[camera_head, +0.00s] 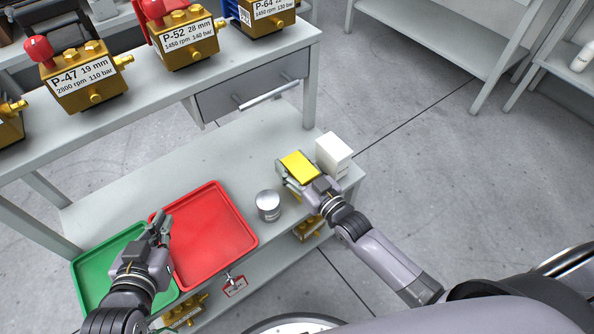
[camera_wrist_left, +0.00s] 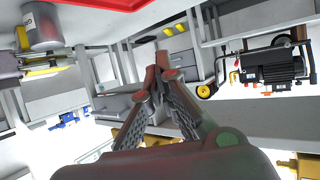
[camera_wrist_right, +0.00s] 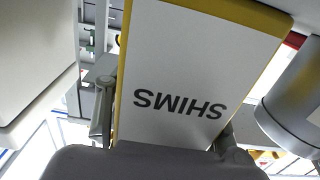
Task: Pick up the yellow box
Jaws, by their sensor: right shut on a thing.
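The yellow box (camera_head: 299,166) is in the grip of my right gripper (camera_head: 297,180) in the head view, at the right part of the grey bench. In the right wrist view the box (camera_wrist_right: 195,75) shows a white face with the word SHIMS and yellow edges, between the two fingers (camera_wrist_right: 168,135). I cannot tell from the head view whether the box touches the bench. My left gripper (camera_head: 162,230) is over the trays at the left. In the left wrist view its fingers (camera_wrist_left: 158,62) are close together with nothing visible between them.
A white box (camera_head: 334,154) stands just right of the yellow box. A grey can (camera_head: 268,206) stands to its left. A red tray (camera_head: 246,240) and a green tray (camera_head: 88,270) lie further left. A shelf (camera_head: 150,95) with yellow pumps is behind.

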